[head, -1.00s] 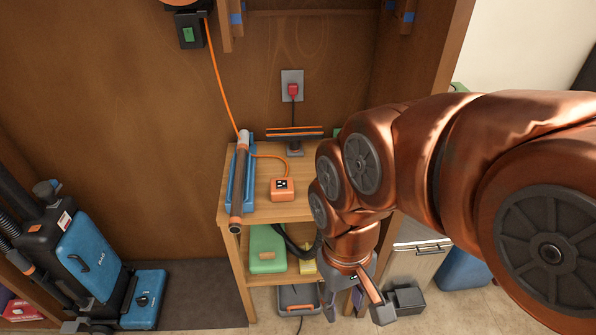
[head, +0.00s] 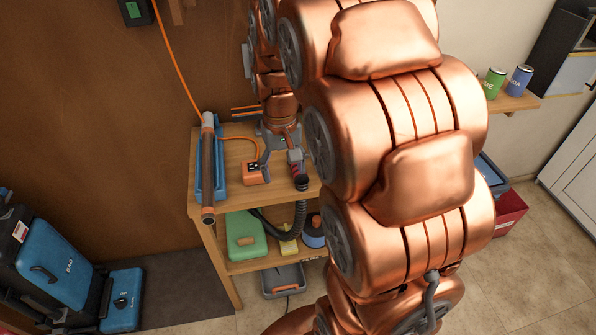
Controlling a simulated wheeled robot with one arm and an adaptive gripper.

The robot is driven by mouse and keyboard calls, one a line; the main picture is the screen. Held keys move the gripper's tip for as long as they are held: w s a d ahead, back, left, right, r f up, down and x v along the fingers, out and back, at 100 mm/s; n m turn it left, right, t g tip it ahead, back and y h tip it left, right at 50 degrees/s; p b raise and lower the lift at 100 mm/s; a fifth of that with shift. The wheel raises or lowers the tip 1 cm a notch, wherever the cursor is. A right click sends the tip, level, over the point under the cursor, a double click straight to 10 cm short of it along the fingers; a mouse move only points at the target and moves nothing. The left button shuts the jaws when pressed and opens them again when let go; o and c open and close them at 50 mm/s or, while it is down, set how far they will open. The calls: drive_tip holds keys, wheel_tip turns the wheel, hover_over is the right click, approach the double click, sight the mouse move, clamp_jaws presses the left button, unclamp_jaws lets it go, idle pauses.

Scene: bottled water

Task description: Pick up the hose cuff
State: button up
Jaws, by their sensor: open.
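A black ribbed hose (head: 297,218) comes up from the lower shelf in front of the bench edge. Its dark round end (head: 301,183), which looks like the hose cuff, is at the front right of the bench top. My gripper (head: 280,160) is over the bench top, with its fingers apart and nothing visible between them. The right finger, with red showing on it, is just behind and above the cuff. I cannot tell whether they touch. My arm covers the bench's right part.
An orange socket box (head: 252,174) is close to the left finger. A green case (head: 246,236) and a yellow item (head: 288,242) sit on the lower shelf.

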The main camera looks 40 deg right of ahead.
drive_tip(key=shift+m+t, duration=0.3)
drive_tip(key=shift+m, duration=0.4)
drive_tip(key=w+d+f, duration=0.2)
drive_tip(key=w+d, duration=0.1)
drive_tip(key=w+d+f, duration=0.2)
drive_tip(key=w+d, duration=0.1)
drive_tip(key=d, duration=0.1)
drive_tip(key=w+d+f+b, duration=0.1)
drive_tip(key=w+d+f, duration=0.1)
drive_tip(key=w+d, duration=0.1)
drive_tip(key=shift+w+d, duration=0.25)
drive_tip(key=shift+d, duration=0.1)
drive_tip(key=shift+d+f, duration=0.15)
drive_tip(key=shift+f, duration=0.45)
drive_tip(key=shift+w+f+p, duration=0.1)
drive_tip(key=shift+f+p, duration=1)
drive_tip(key=shift+f, duration=2.3)
drive_tip(key=c, duration=1.3)
drive_tip(key=shift+o, duration=0.2)
drive_tip(key=shift+r, duration=0.15)
